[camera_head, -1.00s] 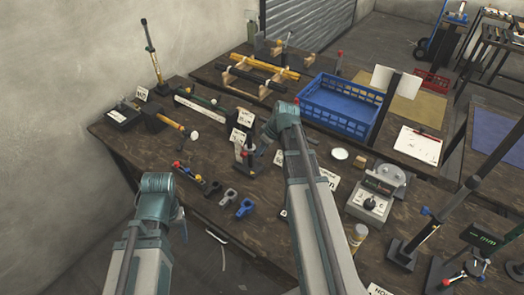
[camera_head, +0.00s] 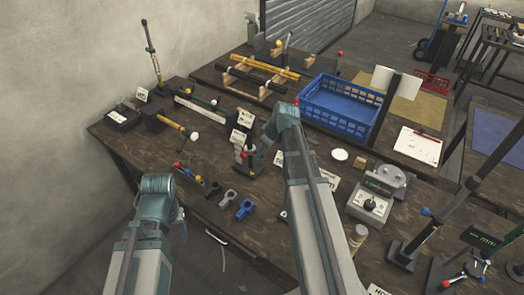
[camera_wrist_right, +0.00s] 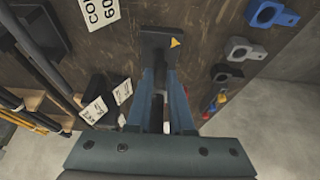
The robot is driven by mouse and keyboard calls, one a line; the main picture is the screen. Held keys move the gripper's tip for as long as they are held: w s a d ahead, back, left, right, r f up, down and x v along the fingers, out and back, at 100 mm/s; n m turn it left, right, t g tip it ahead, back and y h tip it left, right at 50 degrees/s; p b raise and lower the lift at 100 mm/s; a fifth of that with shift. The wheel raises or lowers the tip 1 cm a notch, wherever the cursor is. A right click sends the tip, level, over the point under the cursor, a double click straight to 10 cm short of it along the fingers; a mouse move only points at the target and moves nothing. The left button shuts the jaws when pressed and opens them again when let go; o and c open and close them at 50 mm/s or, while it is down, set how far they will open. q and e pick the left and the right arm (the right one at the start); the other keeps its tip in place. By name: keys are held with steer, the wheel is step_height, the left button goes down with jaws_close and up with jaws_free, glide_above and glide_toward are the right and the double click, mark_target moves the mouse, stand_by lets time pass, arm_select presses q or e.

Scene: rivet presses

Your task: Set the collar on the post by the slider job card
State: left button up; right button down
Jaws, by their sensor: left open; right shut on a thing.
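Three collars lie in a row near the table's front edge in the head view: a dark one (camera_head: 213,188), a grey one (camera_head: 230,197) and a blue one (camera_head: 244,208). They also show at the right of the right wrist view. My right gripper (camera_wrist_right: 158,75) is shut on a dark upright part above a dark base (camera_wrist_right: 155,38) with a yellow triangle. The fingers hide most of what they hold. My left gripper (camera_head: 181,222) is open and empty near the front edge, left of the collars, mostly hidden by its wrist. White cards (camera_wrist_right: 102,14) stand nearby; which is the slider card is unclear.
A blue crate (camera_head: 340,105) stands behind my right arm. Racks with yellow and black rods (camera_head: 262,68) are at the back. A grey device with dials (camera_head: 368,205) and a tall black post (camera_head: 430,225) stand at the right. A small bar with coloured knobs (camera_head: 188,174) lies near the collars.

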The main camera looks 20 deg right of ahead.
mark_target(262, 156)
stand_by(0.6)
step_height(262, 156, down, 3)
steer(key=b, duration=0.3)
steer(key=shift+f, duration=0.1)
steer(key=c, duration=0.8)
jaws_free()
steer(key=shift+r, duration=0.2)
steer(key=p+v, duration=1.2)
steer(key=v, duration=0.1)
steer(key=shift+s+r+p, duration=0.2)
steer(key=shift+r+p, duration=0.05)
steer(key=shift+p, duration=0.1)
steer(key=shift+d, duration=0.15)
